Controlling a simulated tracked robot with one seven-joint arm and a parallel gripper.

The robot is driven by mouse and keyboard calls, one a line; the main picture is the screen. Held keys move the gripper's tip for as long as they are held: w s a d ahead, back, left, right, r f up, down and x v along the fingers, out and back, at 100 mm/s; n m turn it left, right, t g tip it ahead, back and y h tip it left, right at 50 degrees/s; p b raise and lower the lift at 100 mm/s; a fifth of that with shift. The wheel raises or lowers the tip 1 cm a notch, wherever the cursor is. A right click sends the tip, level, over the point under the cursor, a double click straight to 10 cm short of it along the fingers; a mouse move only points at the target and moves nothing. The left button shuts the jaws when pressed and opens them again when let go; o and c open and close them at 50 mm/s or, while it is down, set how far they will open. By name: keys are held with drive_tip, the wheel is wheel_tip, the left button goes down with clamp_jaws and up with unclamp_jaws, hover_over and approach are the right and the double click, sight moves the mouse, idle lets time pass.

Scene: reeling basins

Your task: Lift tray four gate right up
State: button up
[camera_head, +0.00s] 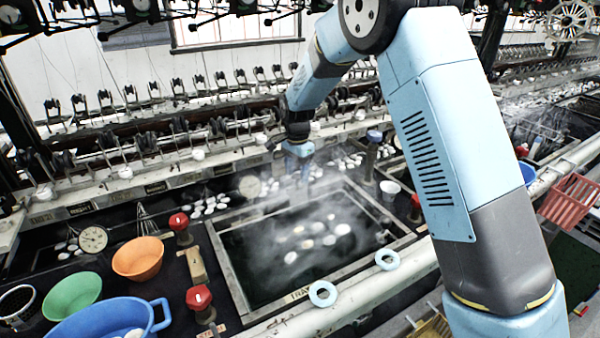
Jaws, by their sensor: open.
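A rectangular basin with a pale metal frame (232,272) holds dark water with several white cocoons under steam. Lettering starting "TRA" shows on its front rim, but its number is hidden. I cannot tell which part is the tray four gate. Red knobs on dark posts stand left of the basin, one at the back (179,221) and one at the front (199,297). A grey-blue knobbed post (374,138) stands at its back right. My gripper (300,172) is above the basin's back edge, open, pointing down; steam blurs its fingers. I see nothing held.
Orange (138,257), green (72,295) and blue (105,322) bowls stand at left. A white cup (390,189) stands right of the basin. A red crate (570,198) is far right. Reeling machinery lines the back.

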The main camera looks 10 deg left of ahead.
drive_tip(key=shift+f, duration=0.1)
drive_tip(key=shift+c, duration=0.2)
clamp_jaws()
idle(0.4)
